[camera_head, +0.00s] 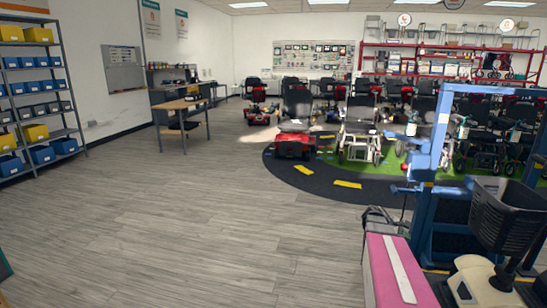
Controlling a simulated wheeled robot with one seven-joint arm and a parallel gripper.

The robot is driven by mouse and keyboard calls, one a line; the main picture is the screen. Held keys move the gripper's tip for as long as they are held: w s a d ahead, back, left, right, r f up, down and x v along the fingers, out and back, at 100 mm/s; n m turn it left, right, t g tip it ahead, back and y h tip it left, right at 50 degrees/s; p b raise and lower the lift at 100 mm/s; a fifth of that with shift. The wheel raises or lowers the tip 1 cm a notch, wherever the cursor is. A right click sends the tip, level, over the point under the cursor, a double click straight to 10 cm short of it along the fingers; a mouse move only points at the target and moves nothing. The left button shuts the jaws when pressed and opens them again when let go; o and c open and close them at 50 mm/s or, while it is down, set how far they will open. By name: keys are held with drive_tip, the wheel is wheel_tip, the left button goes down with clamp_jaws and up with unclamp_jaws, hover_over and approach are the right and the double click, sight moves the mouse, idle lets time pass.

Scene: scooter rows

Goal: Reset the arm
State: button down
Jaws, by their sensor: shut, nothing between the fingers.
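Neither my arm nor my gripper shows in the head view, so how the arm is posed cannot be seen. The view looks out over a room with mobility scooters and shelves.
Wide grey plank floor (200,235) lies clear at centre and left. Shelves with bins (41,93) stand at left, a wooden table (180,104) behind. Scooters, including a red one (295,143), stand on a dark-edged green mat. A blue frame (431,158), pink-topped surface (385,275) and black basket (508,212) crowd the right.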

drive_tip(key=s+a+f+m+y, duration=0.1)
drive_tip(key=s+a+m+y, duration=0.2)
drive_tip(key=a, duration=0.9)
drive_tip(key=s+a+f+m+t+y, duration=0.1)
drive_tip(key=s+a+f+m+y, duration=0.1)
drive_tip(key=a, duration=1)
drive_tip(key=s+a+f+m+t+y, duration=0.1)
drive_tip(key=s+a+m+y, duration=0.3)
drive_tip(key=a, duration=0.8)
drive_tip(key=s+f+y, duration=0.1)
drive_tip(key=y, duration=0.1)
drive_tip(key=shift+a+m+y, duration=0.25)
drive_tip(key=shift+m+y, duration=0.05)
drive_tip(key=shift+m, duration=0.1)
drive_tip(key=shift+s+f, duration=0.1)
